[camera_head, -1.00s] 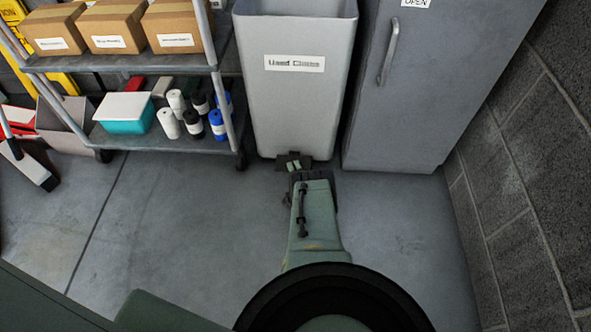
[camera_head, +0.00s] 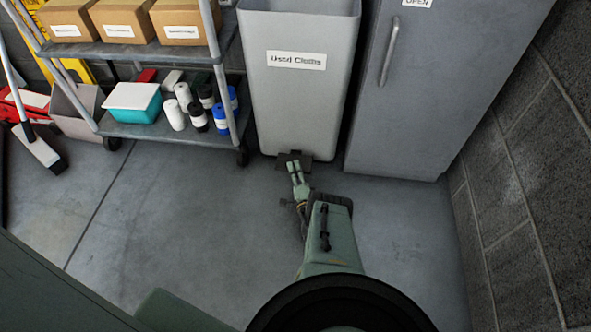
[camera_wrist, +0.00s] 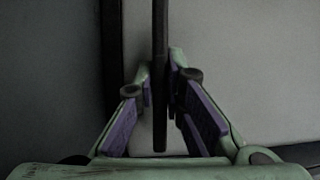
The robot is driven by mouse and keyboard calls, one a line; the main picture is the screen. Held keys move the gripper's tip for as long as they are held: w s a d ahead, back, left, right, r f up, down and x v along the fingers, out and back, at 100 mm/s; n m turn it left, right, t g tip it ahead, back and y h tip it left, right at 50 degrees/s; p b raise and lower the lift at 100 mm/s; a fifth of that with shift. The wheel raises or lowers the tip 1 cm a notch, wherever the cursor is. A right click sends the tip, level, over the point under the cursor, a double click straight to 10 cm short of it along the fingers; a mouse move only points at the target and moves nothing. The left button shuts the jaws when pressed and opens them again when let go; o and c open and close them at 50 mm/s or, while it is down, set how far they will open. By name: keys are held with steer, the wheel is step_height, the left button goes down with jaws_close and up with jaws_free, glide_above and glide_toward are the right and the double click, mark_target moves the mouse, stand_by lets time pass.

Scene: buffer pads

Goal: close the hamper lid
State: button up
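The grey hamper (camera_head: 295,105), labelled "Used Cloths", stands between the cart and the cabinet. Its top is cut by the upper edge of the head view, and its open mouth partly shows; the lid cannot be made out. My gripper (camera_head: 295,163) appears in front of the hamper's lower edge in the head view; its height and any contact are unclear. In the wrist view, my gripper's fingers (camera_wrist: 162,75) converge with a narrow gap at the tips. A dark upright bar (camera_wrist: 160,30) lines up between them; whether they touch it is unclear.
A grey cabinet (camera_head: 415,100) with a vertical handle stands close on the right, beside a block wall (camera_head: 530,150). A wheeled cart (camera_head: 125,50) with boxes, rolls and a teal tub stands left. The floor (camera_head: 170,220) in front is clear.

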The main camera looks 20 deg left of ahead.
steer(key=o, duration=0.5)
steer(key=shift+c, duration=0.2)
steer(key=shift+s, duration=0.1)
steer(key=v, duration=0.7)
steer(key=shift+s+d, duration=0.15)
